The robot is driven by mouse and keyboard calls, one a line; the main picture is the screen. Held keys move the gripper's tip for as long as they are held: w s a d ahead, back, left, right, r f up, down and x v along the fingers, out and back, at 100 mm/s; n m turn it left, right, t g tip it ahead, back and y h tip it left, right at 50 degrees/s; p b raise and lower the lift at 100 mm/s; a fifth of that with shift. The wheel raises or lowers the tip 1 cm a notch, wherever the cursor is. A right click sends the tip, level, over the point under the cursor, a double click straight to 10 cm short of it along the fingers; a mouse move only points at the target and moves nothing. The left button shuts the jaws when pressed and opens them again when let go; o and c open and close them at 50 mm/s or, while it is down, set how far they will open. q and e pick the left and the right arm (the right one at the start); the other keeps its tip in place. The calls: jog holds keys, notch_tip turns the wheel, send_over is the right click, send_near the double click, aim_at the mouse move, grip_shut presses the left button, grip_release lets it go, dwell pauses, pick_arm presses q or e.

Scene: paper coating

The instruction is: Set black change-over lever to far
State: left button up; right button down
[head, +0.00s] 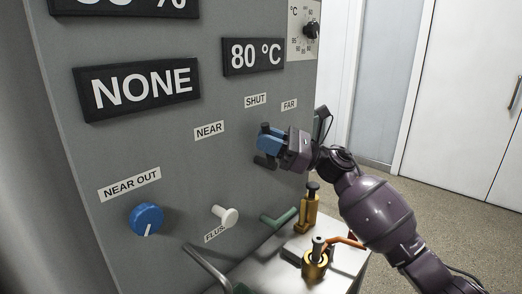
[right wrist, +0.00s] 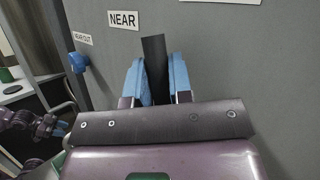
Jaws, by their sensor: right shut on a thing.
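The black change-over lever (right wrist: 154,65) stands between the blue fingers of my right gripper (right wrist: 155,80), which is shut on it. In the head view the right gripper (head: 269,143) is at the grey panel, below the SHUT label (head: 256,100), right of the NEAR label (head: 209,130) and lower left of the FAR label (head: 289,105). The fingers hide most of the lever there. My left gripper (right wrist: 60,129) shows small at the left of the right wrist view; its opening is unclear.
On the panel (head: 215,175) are a blue knob (head: 147,219) under NEAR OUT, a white knob (head: 225,216), a green handle (head: 279,217) and dark NONE and 80 °C displays. Brass fittings (head: 316,262) stand below my right arm. Open floor lies to the right.

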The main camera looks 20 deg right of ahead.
jog(key=m+t, duration=0.1)
jog(key=m, duration=0.1)
jog(key=w+d+m+t, duration=0.1)
jog(key=shift+d+m+t+y+b, duration=0.3)
jog(key=shift+m+t+y+b, duration=0.05)
jog(key=shift+m+t+y, duration=0.05)
jog(key=w+d+m+t+h, duration=0.1)
jog(key=m+t+h, duration=0.1)
jog(key=m+t, duration=0.2)
jog(key=w+d+f+m+t+h, duration=0.1)
jog(key=m+t+h, duration=0.2)
jog(key=m, duration=0.4)
jog(key=d+f+m+t+h, duration=0.1)
jog(key=d+m+t+h, duration=0.1)
jog(key=m+t, duration=0.4)
jog(key=shift+w+d+h+p, duration=0.1)
jog(key=shift+w+h+p, duration=0.2)
jog(key=shift+w, duration=0.1)
jog(key=shift+m, duration=0.3)
jog(key=c, duration=1)
grip_release()
jog(key=shift+c, duration=0.2)
